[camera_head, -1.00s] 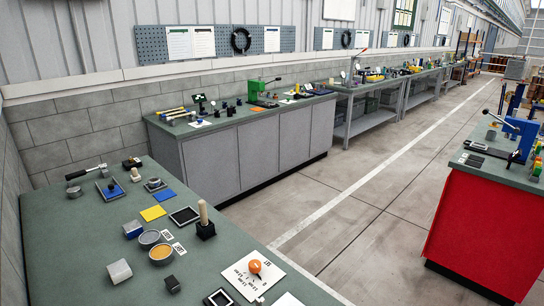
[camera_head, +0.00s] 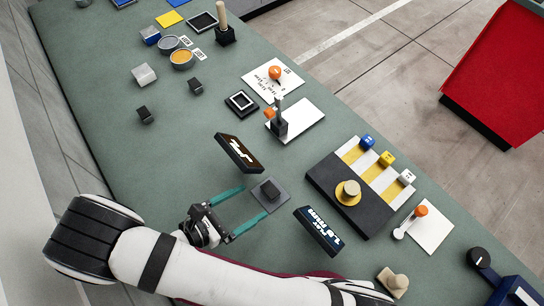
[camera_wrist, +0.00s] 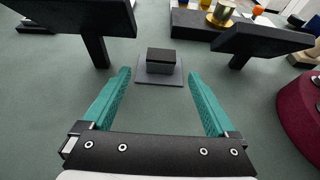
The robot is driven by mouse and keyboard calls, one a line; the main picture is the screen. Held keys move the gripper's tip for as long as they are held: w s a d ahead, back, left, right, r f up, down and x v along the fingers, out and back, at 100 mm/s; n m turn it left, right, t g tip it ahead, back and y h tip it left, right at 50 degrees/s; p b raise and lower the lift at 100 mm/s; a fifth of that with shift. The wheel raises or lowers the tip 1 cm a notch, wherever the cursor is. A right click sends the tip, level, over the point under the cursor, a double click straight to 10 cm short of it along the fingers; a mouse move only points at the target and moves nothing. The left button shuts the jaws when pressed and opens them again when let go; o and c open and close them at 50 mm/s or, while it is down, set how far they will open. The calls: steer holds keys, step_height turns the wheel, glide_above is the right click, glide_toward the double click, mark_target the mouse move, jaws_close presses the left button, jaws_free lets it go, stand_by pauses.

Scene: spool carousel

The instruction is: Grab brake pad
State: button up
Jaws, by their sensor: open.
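A small dark block (camera_head: 270,189), which looks like the brake pad, sits on a thin grey square plate (camera_head: 281,200) on the green bench. In the wrist view the block (camera_wrist: 161,55) is straight ahead, on its plate (camera_wrist: 160,79). My gripper (camera_head: 255,201) is open, with its two teal fingers apart and nothing between the pads. In the wrist view the fingertips (camera_wrist: 159,76) flank the near part of the plate, and the block lies just beyond them. The fingers do not appear to touch the block.
Tilted dark signs stand on both sides of the plate, one left (camera_head: 238,153) and one right (camera_head: 318,231). A dark tray with striped lanes (camera_head: 335,170) lies beyond. Two other small dark blocks (camera_head: 146,114) (camera_head: 195,86) lie farther left. Bench between is clear.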

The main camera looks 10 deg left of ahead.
mark_target(268, 191)
steer(key=x, duration=0.7)
steer(key=shift+w+d+r, duration=0.1)
steer(key=shift+d+r, duration=0.1)
steer(key=shift+r, duration=0.15)
jaws_close()
